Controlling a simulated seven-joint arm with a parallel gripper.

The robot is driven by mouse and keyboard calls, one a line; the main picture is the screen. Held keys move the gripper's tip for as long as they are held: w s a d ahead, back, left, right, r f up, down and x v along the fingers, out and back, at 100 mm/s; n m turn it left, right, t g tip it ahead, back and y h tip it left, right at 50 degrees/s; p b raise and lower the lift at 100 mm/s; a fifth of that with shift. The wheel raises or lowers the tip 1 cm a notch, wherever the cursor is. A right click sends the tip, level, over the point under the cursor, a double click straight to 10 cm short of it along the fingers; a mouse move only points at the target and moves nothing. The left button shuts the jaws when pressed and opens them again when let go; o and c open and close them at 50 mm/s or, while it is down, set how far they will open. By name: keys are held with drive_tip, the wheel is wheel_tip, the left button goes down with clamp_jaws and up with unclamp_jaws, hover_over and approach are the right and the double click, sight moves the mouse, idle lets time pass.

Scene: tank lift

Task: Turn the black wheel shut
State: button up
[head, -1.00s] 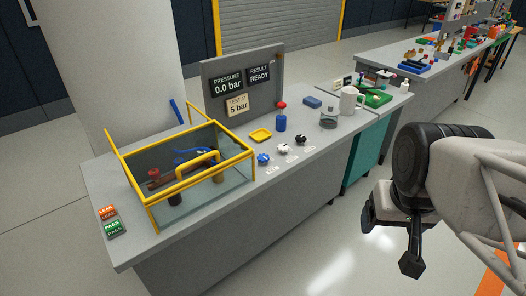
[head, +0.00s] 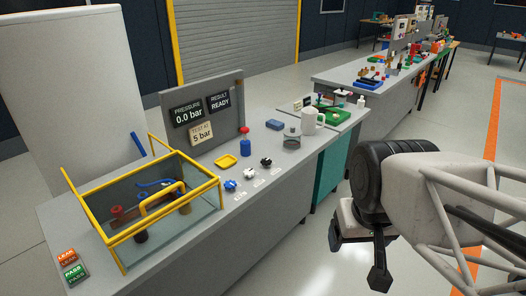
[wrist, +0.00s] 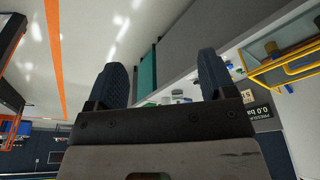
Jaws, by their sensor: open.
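Three small wheels stand in a row on the near edge of the grey bench in the head view: a blue one (head: 230,185), a pale one with dark parts (head: 249,172) and a black one (head: 266,161). Each has a small white label before it; I cannot read the labels or tell how far the black wheel is turned. My gripper (head: 358,258) is open and empty, in front of the bench and well to the right of the wheels. The wrist view shows its two dark fingers (wrist: 162,78) spread apart, with nothing between them.
A yellow-framed glass tank (head: 150,212) stands left of the wheels. The floor by my gripper is clear.

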drive_tip(key=w+a+r+n+g, duration=0.1)
drive_tip(key=w+a+n, duration=0.15)
drive_tip(key=w, duration=1.65)
drive_tip(key=w+a+r+n, duration=0.15)
drive_tip(key=w+n, duration=0.25)
drive_tip(key=w, duration=1.4)
drive_tip(key=w+a+f+n, duration=0.1)
drive_tip(key=w+a+f, duration=0.1)
drive_tip(key=w+f, duration=0.5)
drive_tip(key=w+a+f+n+g, duration=0.1)
drive_tip(key=w+a+f+n, duration=0.1)
drive_tip(key=w+f, duration=0.6)
drive_tip(key=w+a+f+n, duration=0.2)
drive_tip(key=w+f, duration=0.6)
drive_tip(key=w, duration=0.8)
drive_tip(key=shift+w+a+f+n+g, duration=0.1)
drive_tip(key=shift+a+n+g, duration=0.05)
drive_tip(key=shift+a, duration=0.3)
drive_tip(key=shift+w+a+f+n+g, duration=0.1)
drive_tip(key=shift+a+g, duration=0.05)
drive_tip(key=shift+a, duration=0.3)
drive_tip(key=shift+w+a+f, duration=0.15)
drive_tip(key=shift+w+f, duration=0.25)
drive_tip(key=shift+f, duration=0.05)
drive_tip(key=shift+f, duration=0.15)
